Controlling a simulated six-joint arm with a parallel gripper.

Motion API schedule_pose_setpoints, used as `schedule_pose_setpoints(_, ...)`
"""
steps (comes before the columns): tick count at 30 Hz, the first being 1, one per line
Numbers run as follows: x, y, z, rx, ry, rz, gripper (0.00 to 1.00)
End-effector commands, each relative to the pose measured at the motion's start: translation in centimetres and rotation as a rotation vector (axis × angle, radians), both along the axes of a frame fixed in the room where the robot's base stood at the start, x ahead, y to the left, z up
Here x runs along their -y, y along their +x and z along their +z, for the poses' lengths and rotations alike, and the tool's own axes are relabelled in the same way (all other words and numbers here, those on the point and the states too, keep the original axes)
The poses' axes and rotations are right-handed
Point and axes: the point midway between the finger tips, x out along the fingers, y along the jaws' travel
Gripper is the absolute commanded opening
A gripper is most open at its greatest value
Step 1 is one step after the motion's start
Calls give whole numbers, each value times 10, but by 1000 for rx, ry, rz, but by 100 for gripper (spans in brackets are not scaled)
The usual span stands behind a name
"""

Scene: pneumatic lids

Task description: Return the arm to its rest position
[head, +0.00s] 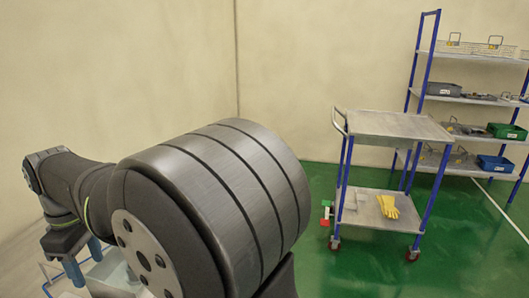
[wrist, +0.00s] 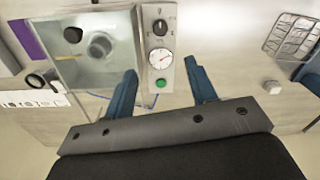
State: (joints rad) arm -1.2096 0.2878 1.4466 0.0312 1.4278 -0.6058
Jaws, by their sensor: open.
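My gripper (wrist: 162,92) shows in the wrist view with its two blue fingers spread wide apart. It is open and nothing is between the fingers. Behind the fingertips is a panel (wrist: 161,50) with a black knob, a round gauge and a green button. To its left is a transparent-looking cover or box (wrist: 98,75) with a dark knob and a round grey part.
In the head view a blue-framed trolley (head: 390,125) with yellow gloves (head: 387,206) on its lower shelf stands right of my arm. A shelf rack (head: 470,97) with bins is behind it. Green floor (head: 370,270) is open in front.

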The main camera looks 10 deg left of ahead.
Motion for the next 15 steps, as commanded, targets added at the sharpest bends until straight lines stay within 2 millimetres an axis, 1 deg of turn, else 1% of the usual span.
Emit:
schedule_pose_setpoints(4,0,0,-8,-1,-1,0,52)
schedule_pose_setpoints(7,1,-1,-21,-1,-3,0,52)
schedule_pose_setpoints(15,1,-3,-74,-2,-5,0,52)
